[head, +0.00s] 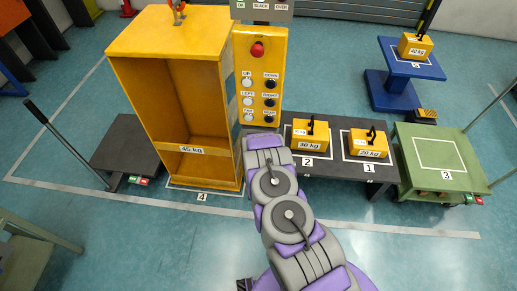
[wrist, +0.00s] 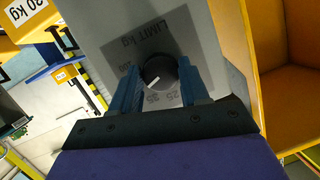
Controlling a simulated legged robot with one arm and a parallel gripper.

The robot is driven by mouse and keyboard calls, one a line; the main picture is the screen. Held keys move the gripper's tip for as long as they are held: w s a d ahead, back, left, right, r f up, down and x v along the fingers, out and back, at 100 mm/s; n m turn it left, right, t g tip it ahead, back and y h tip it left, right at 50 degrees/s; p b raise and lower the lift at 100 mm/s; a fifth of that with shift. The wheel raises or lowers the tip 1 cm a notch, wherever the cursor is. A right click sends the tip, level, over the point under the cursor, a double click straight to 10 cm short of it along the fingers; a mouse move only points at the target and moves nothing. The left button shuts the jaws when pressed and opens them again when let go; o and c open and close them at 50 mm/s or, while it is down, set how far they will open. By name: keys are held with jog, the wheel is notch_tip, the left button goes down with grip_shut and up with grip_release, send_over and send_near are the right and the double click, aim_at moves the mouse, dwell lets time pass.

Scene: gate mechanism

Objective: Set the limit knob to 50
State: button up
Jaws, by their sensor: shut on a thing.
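The limit knob (wrist: 158,72) is a dark round knob on a grey panel in the wrist view. Its plate (wrist: 138,45) reads "LIMIT kg" and looks tilted, with small numbers around the knob. In the head view my arm hides the knob and the fingertips at the foot of the yellow control column.
The yellow control column (head: 278,65) carries a red button and several labelled buttons. An open yellow 45 kg cabinet (head: 150,90) stands left of it. Yellow weights (head: 310,135) sit on the dark table to the right. A green table (head: 425,175) is beyond it.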

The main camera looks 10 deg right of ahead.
jog(key=shift+s+f+m+y, duration=0.1)
jog(key=shift+f+m+y, duration=0.15)
jog(key=shift+m, duration=0.35)
jog(key=o, duration=1)
jog(key=shift+r, duration=0.15)
jog(key=shift+o, duration=0.2)
jog(key=p+v, duration=0.4)
jog(key=v, duration=1.3)
jog(key=shift+s+f, duration=0.15)
jog(key=shift+f, duration=0.2)
